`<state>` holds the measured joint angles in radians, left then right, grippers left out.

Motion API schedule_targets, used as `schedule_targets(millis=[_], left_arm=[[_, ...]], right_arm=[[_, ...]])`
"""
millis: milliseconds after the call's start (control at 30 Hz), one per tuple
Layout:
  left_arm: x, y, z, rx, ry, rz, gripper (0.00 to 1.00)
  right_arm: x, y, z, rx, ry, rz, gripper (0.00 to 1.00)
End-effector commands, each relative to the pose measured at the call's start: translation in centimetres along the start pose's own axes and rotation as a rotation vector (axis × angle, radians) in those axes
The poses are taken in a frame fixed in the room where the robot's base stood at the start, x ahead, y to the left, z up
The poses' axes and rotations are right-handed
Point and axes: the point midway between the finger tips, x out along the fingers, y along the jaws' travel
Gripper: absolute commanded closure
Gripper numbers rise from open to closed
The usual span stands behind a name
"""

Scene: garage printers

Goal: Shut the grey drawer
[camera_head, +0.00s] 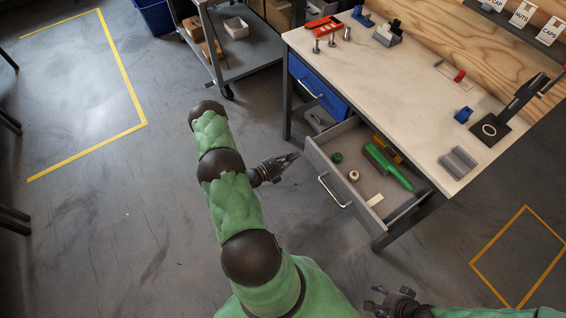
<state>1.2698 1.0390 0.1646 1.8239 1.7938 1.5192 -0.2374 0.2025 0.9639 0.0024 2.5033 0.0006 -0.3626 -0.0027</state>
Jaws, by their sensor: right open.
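Inside lie a green tool (388,167), a yellow-orange item (386,149), a small green round piece (337,157) and a pale ring-like piece (353,176). My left gripper (291,160) is just left of the drawer front, apart from the handle in the picture; its finger gap is unclear. My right gripper (377,299) is open and empty at the bottom, below the drawer.
The blue drawer looks shut. The benchtop holds bolts (331,40), a red tool (322,25), grey blocks and a black stand (490,130). A grey cart (250,55) stands at the back left. Bench legs flank the drawer.

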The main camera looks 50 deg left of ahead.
Motion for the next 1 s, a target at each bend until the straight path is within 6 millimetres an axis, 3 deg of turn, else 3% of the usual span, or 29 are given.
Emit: schedule_targets(millis=[233, 767, 1000], left_arm=[[2.9, -0.1, -0.1, 0.001, 0.001, -0.002, 1.0], [3.5, 0.0, 0.0, 0.0, 0.001, 0.0, 1.0], [5.6, -0.1, 0.0, 0.001, -0.001, -0.003, 1.0]], right_arm=[[0.7, 0.3, 0.0, 0.0, 0.0, 0.0, 0.37], [0.8, 0.3, 0.0, 0.0, 0.0, 0.0, 0.37], [1.0, 0.4, -0.1, 0.0, 0.0, 0.0, 0.37]])
